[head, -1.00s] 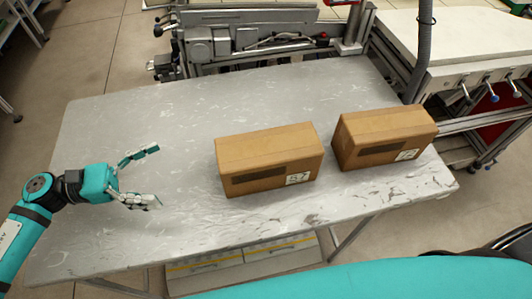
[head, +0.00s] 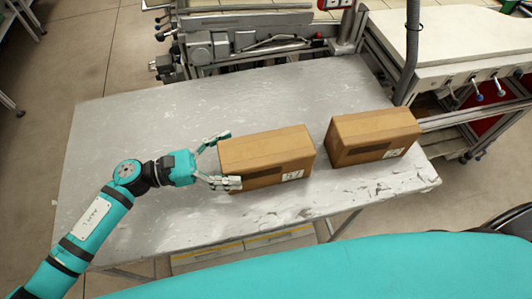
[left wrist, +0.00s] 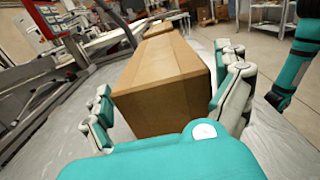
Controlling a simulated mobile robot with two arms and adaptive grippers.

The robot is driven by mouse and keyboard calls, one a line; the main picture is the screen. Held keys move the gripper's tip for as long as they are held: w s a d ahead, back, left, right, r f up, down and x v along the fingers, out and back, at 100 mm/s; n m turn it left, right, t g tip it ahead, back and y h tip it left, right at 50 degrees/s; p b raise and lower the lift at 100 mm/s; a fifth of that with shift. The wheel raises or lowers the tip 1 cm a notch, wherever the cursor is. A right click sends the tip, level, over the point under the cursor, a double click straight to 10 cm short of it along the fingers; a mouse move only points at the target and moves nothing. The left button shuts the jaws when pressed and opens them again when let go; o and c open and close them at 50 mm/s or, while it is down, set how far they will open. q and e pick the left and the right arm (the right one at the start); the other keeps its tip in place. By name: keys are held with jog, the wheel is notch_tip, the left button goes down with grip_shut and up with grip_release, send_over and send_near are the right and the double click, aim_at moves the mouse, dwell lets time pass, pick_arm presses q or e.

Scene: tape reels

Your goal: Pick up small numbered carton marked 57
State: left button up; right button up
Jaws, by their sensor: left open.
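The carton marked 57 (head: 268,152) is a brown cardboard box with a dark strip and a white label on its front side. It stands on the grey table near its middle. My left gripper (head: 226,160) is open, with its fingers on either side of the carton's left end. In the left wrist view the carton (left wrist: 165,75) lies between the two spread fingers (left wrist: 172,103). I cannot tell whether either finger touches it. My right gripper is not in view.
A second, similar carton (head: 372,136) stands to the right, a small gap away; its label is too small to read. The scuffed table (head: 130,130) is bare at left. Grey machinery (head: 250,45) stands behind the far edge.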

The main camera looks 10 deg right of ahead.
pick_arm(q)
jog(key=shift+d, duration=0.45)
jog(key=c, duration=1.4)
